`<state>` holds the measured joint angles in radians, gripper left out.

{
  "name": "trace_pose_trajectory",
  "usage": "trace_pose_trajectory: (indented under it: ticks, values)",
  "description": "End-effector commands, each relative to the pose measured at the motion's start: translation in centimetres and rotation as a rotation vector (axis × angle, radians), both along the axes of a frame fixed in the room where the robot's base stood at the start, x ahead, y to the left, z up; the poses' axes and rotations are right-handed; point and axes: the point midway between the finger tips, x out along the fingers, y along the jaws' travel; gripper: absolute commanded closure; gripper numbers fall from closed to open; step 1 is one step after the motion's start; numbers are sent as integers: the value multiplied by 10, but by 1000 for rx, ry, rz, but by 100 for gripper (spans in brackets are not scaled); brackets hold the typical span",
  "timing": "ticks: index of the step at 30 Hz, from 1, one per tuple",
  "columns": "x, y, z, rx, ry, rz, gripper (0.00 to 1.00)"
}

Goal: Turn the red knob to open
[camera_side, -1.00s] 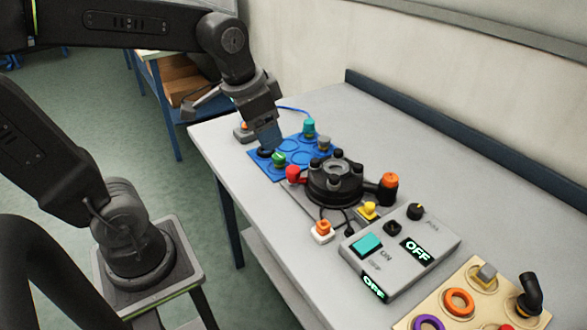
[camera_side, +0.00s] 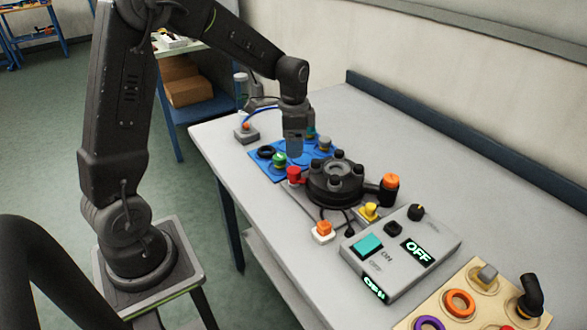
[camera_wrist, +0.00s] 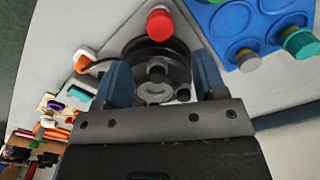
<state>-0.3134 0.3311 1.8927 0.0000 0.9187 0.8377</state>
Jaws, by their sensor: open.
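The red knob (camera_side: 293,174) sits on the left side of the black round valve body (camera_side: 335,183) on the table. In the wrist view the red knob (camera_wrist: 159,24) shows near the top, beyond the fingers, with the black valve body (camera_wrist: 150,50) below it. My gripper (camera_side: 295,152) points down above the blue tray, just behind the red knob and apart from it. In the wrist view my gripper (camera_wrist: 163,75) has its two blue fingers spread with nothing held between them.
A blue tray (camera_side: 262,168) with green, grey and teal pegs lies behind the valve. An orange knob (camera_side: 390,181) is at its right. A grey control box (camera_side: 400,250) reading OFF and a wooden board (camera_side: 467,280) with rings stand in front. Table space at the front left is clear.

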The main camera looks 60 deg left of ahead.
Motion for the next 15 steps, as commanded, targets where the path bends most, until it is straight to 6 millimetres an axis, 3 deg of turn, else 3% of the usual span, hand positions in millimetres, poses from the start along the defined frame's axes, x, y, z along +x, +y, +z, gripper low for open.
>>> trace_pose_trajectory:
  ticks: [6, 15]
  values:
    - [-1, -1, -47, -1, 5, 0, 35]
    - [0, 0, -82, 0, 0, 1, 35]
